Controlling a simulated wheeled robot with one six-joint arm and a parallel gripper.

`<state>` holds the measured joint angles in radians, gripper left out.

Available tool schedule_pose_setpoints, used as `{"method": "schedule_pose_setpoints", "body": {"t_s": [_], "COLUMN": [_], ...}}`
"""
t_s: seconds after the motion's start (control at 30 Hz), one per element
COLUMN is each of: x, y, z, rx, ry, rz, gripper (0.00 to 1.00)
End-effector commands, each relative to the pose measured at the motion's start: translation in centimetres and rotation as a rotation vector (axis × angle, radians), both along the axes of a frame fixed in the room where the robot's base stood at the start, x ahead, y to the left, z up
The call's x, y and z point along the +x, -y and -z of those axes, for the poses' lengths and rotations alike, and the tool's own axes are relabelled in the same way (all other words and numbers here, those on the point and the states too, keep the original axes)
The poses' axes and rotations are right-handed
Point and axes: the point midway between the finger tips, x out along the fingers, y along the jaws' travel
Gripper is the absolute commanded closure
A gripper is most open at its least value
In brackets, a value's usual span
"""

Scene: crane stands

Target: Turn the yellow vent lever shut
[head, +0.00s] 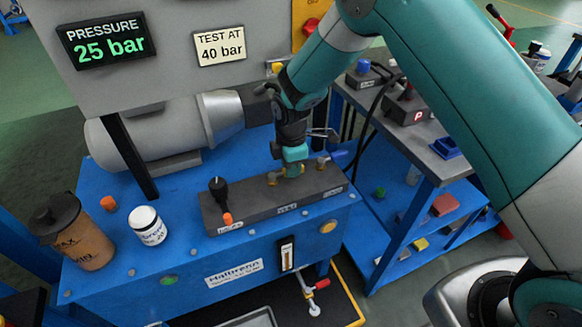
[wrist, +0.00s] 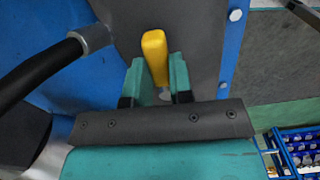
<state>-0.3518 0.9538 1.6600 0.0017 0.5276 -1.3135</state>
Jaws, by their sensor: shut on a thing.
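The yellow vent lever (wrist: 155,58) shows in the wrist view between the two teal fingers of my gripper (wrist: 157,82). The fingers are shut on the lever, and its yellow end sticks out beyond them. In the head view my gripper (head: 293,170) reaches down onto the dark manifold block (head: 254,205) on the blue bench. The lever itself is mostly hidden there by the fingers. The pressure display (head: 103,43) reads 25 bar, and the sign (head: 219,46) next to it reads "TEST AT 40 bar".
A white jar (head: 148,226) and a brown container (head: 78,236) stand at the bench's left. A black hose (wrist: 45,75) runs close left of my fingers in the wrist view. A second blue bench (head: 400,215) stands at the right.

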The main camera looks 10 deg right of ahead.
Motion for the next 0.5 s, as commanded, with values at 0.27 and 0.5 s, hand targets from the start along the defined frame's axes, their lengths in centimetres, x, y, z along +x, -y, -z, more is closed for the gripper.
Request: {"method": "schedule_pose_setpoints", "body": {"t_s": [0.27,0.5], "x": [0.46,0.52], "y": [-0.19,-0.22], "z": [-0.10,-0.08], "rx": [0.004,0.005], "ry": [0.002,0.001], "rz": [-0.084,-0.100], "gripper": [1.00,1.00]}}
